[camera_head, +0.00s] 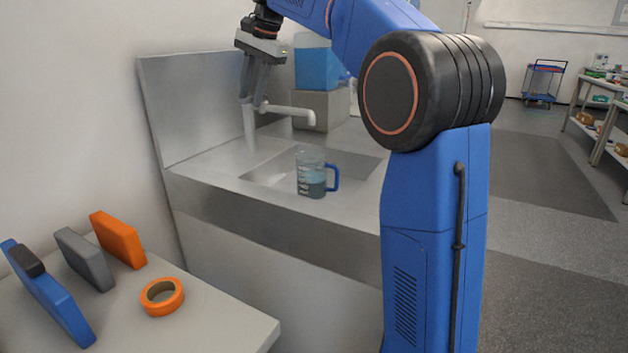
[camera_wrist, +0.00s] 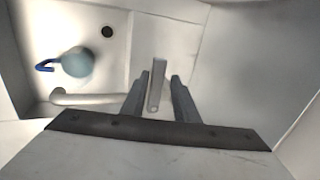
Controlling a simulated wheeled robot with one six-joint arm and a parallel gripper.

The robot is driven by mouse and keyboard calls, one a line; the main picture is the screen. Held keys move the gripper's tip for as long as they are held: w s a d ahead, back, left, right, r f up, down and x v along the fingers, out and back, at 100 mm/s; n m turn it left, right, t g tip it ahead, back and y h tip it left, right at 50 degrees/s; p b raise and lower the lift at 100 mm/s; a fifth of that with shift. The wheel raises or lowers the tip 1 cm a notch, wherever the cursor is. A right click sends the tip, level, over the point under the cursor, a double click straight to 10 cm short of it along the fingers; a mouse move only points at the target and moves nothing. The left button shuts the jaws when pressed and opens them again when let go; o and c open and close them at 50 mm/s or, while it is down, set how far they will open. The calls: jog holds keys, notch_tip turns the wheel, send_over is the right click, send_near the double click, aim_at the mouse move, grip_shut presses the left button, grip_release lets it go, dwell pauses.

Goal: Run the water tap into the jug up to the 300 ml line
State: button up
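The clear jug (camera_head: 312,172) with a blue handle stands upright at the sink, with bluish water in its lower part; its marks are too small to read. It also shows from above in the wrist view (camera_wrist: 77,62). The tap's pale spout (camera_head: 288,111) reaches out above the jug's level; I cannot tell whether its end is exactly over the jug. No stream is visible. My gripper (camera_head: 248,98) points down at the tap. In the wrist view its fingers (camera_wrist: 159,82) stand apart on either side of the tap's upright lever (camera_wrist: 157,84), with gaps showing.
The sink basin (camera_head: 262,176) has a dark drain (camera_wrist: 107,31). A metal splashback (camera_head: 190,105) rises behind. A blue tank (camera_head: 315,68) sits on a grey block (camera_head: 322,106). The front-left table (camera_head: 215,325) holds an orange tape roll (camera_head: 162,296) and several upright flat blocks.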

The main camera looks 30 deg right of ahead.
jog(key=shift+v, duration=2.9)
jog(key=shift+w+a, duration=0.1)
